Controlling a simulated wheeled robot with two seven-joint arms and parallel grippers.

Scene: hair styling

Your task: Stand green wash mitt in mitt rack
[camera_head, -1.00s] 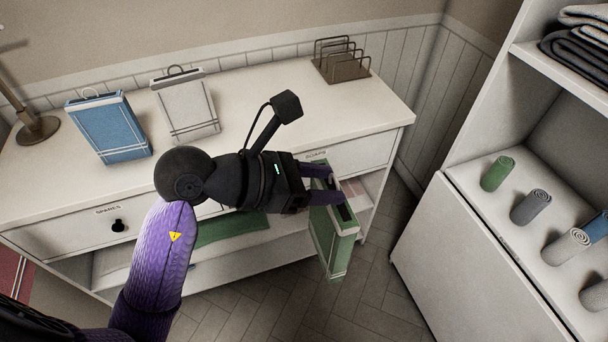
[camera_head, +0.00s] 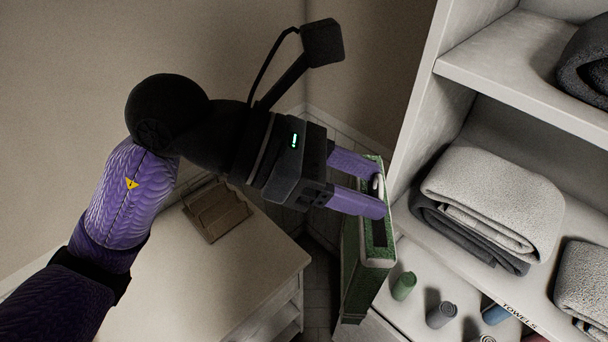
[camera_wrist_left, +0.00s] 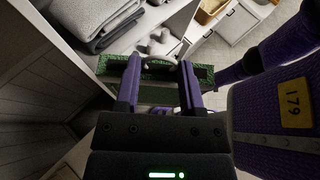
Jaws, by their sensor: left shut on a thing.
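The green wash mitt (camera_head: 357,270) hangs upright from my left gripper (camera_head: 374,191), with its open top and white loop uppermost. The gripper is shut on the mitt at its top edge, near the loop. The left wrist view shows the mitt (camera_wrist_left: 200,72) between the purple fingers (camera_wrist_left: 161,85). The mitt is in the air beside the shelf unit. The mitt rack (camera_head: 214,210), brown with wire dividers, is on the white dresser at lower left, partly darkened by shadow. My right gripper is not in view.
The white shelf unit (camera_head: 412,110) stands close at the right, with folded grey towels (camera_head: 490,205) and rolled towels (camera_head: 404,286) on it. The white dresser top (camera_head: 185,290) in front of the rack is bare.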

